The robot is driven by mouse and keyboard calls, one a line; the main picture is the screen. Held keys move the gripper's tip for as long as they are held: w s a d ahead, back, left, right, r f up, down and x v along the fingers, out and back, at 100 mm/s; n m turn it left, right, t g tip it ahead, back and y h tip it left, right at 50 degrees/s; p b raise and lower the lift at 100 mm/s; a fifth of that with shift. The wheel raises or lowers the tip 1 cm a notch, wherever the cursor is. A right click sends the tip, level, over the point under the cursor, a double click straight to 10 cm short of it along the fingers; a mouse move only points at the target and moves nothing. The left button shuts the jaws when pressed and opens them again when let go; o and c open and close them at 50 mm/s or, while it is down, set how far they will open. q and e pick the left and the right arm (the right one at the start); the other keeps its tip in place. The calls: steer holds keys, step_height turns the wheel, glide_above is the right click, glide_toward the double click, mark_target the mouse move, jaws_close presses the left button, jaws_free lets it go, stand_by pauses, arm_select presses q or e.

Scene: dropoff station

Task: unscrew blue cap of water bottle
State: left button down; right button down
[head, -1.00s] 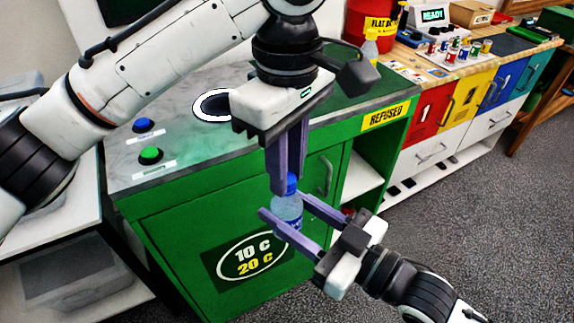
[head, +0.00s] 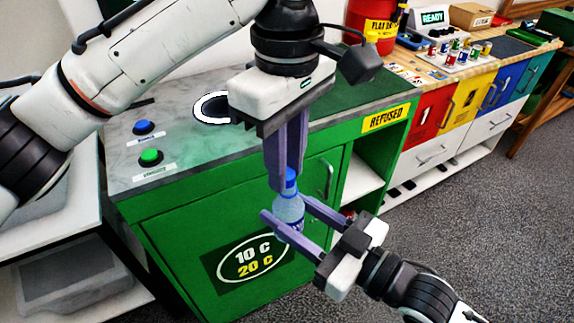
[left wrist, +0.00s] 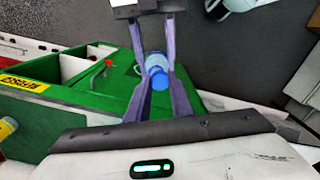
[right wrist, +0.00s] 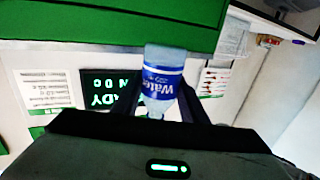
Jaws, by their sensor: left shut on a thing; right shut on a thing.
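The water bottle (head: 290,211) stands roughly upright in the air in front of the green cabinet. My right gripper (head: 284,217) is shut around its body from the lower right. The right wrist view shows the bottle's printed label (right wrist: 163,84) between the fingers. The blue cap (head: 291,178) is on top of the bottle, at the fingertips of my left gripper (head: 287,184), which points down from above and is shut on it. In the left wrist view the cap (left wrist: 158,77) lies between the two fingers. The cap's threads are hidden.
The green cabinet (head: 182,225) stands close behind the bottle, with blue (head: 143,127) and green (head: 151,157) buttons and a round hole (head: 212,107) on its top. A red drum (head: 373,33) and a workbench are at the back right. The grey floor (head: 480,210) at right is clear.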

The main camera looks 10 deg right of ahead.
arm_select(q)
steer(key=shift+r, duration=0.4)
arm_select(e)
steer(key=shift+a+r, duration=0.1)
steer(key=shift+r, duration=0.05)
